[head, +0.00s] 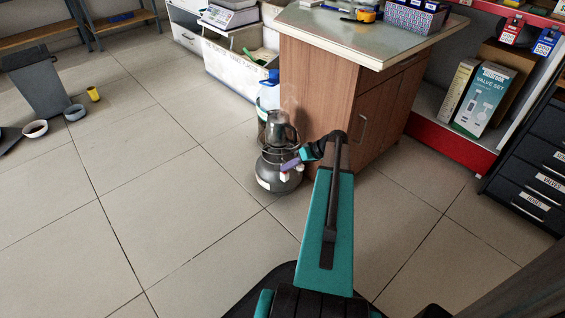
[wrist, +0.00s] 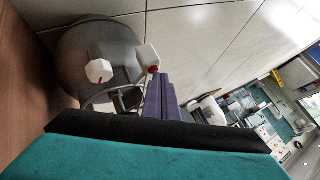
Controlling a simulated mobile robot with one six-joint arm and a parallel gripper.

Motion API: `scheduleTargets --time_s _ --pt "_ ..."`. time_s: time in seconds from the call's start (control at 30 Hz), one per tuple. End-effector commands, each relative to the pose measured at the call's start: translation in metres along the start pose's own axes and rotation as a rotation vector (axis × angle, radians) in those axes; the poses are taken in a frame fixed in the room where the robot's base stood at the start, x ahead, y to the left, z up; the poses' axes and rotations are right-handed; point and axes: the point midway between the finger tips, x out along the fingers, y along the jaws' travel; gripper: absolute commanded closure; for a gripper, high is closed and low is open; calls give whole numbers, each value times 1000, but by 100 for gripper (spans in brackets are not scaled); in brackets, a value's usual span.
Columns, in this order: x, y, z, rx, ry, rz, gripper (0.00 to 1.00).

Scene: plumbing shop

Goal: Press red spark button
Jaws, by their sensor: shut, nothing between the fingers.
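A dark grey gas cylinder (head: 277,178) with a burner stands on the floor beside the wooden cabinet, with a metal kettle (head: 278,129) on top. In the wrist view the cylinder (wrist: 88,48) carries a white knob (wrist: 99,71) with a red mark and a white block (wrist: 146,54). The small red spark button (wrist: 154,69) shows on the block's lower end. My gripper (head: 288,166) is shut and empty at the cylinder's upper side. In the wrist view its purple fingertips (wrist: 158,78) are right at the red button; I cannot tell whether they touch it.
The wooden cabinet (head: 316,100) stands close behind and right of the cylinder. A blue-topped bottle (head: 268,90) is behind the kettle. A red-edged shelf (head: 450,146) and dark drawers (head: 530,180) are at the right. The tiled floor at left is mostly clear.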

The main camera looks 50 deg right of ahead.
Motion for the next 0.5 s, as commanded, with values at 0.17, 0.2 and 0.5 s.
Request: scheduleTargets --time_s 0.17,0.2,0.5 --pt "0 0 0 0 -1 0 100" --pt "-1 0 0 0 -1 0 100" --pt "-8 -5 -5 0 0 1 100"
